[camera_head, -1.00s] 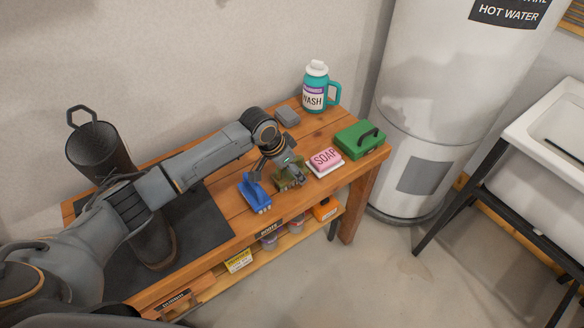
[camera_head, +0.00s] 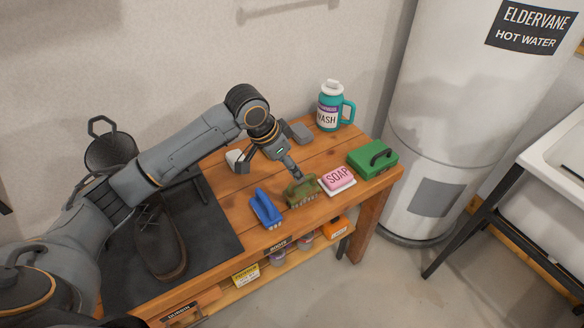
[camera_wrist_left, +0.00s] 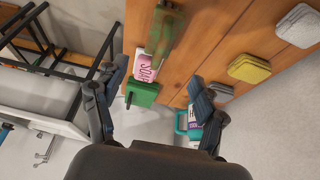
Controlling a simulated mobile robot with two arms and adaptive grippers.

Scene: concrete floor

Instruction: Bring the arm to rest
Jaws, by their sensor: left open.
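My left arm comes in from the left over the wooden bench (camera_head: 225,205). Its gripper (camera_head: 268,170) is open above the bench top, with its fingers spread. In the head view one finger overlaps the olive-green brush (camera_head: 303,193); whether they touch is not clear there. In the left wrist view the open gripper (camera_wrist_left: 158,82) has nothing between its fingertips, and the brush (camera_wrist_left: 162,32) lies beyond them. A blue brush (camera_head: 265,209) stands to the left of the olive one. My right gripper is not in view.
Pink soap (camera_head: 339,177), a green case (camera_head: 373,158), a wash jug (camera_head: 329,112) and a grey block (camera_head: 301,132) stand on the bench. Yellow (camera_wrist_left: 249,68) and grey (camera_wrist_left: 299,25) pads show in the wrist view. A dark shoe (camera_head: 157,243) lies on a black mat (camera_head: 215,238).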

